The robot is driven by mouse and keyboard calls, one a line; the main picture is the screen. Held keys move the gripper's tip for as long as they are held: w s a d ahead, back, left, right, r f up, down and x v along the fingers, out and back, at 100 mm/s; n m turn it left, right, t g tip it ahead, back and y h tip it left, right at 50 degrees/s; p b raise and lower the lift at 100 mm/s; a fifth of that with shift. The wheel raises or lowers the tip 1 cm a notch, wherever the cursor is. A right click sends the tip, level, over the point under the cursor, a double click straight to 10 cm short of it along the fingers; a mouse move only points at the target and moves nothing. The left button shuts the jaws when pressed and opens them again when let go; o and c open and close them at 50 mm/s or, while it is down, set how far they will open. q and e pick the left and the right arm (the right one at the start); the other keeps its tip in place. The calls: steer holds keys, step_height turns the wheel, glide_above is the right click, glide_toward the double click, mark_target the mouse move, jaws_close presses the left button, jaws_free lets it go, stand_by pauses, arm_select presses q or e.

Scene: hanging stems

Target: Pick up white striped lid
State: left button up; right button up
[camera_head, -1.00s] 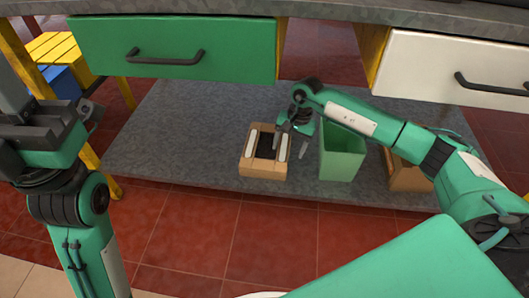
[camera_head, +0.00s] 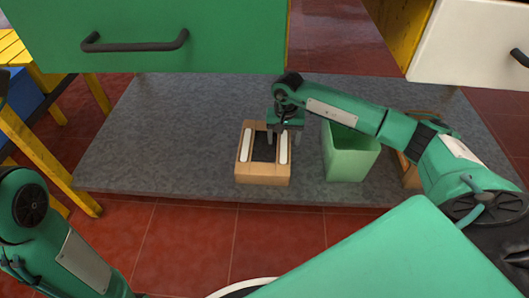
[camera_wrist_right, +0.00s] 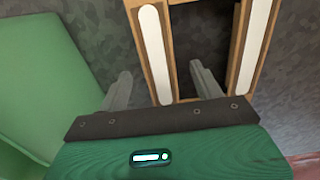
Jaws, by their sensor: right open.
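The white striped lid (camera_head: 264,180) looks like a tan wooden box-like frame with two white strips and a dark middle, lying on the grey shelf. It also shows at the top of the wrist view (camera_wrist_right: 188,20). My right gripper (camera_head: 284,138) is open at its right side. In the wrist view the jaws (camera_wrist_right: 163,82) are apart, with the near end of one white strip (camera_wrist_right: 155,55) between them. One finger appears over the dark middle, the other outside the frame. Contact cannot be told. My left gripper is out of view; only its arm shows at lower left.
A light green open bin (camera_head: 347,165) stands right of the lid. A brown box (camera_head: 408,170) is partly hidden behind my right arm. A green drawer (camera_head: 140,40) and a white drawer (camera_head: 475,50) hang above. The grey shelf (camera_head: 160,140) is clear to the left.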

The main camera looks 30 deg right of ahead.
mark_target(284, 149)
steer(key=shift+s+a+f+b, duration=0.1)
steer(key=shift+s+f+b, duration=0.1)
steer(key=shift+f+b, duration=0.6)
steer(key=shift+s+a+f+b, duration=0.15)
steer(key=shift+f+b, duration=0.4)
steer(key=shift+f, duration=0.4)
steer(key=shift+s+d+f+b, duration=0.1)
steer(key=shift+s+f+b, duration=0.1)
steer(key=shift+f+b, duration=0.6)
steer(key=shift+f, duration=0.25)
steer(key=shift+r, duration=0.1)
steer(key=shift+c, duration=0.2)
steer(key=c, duration=0.9)
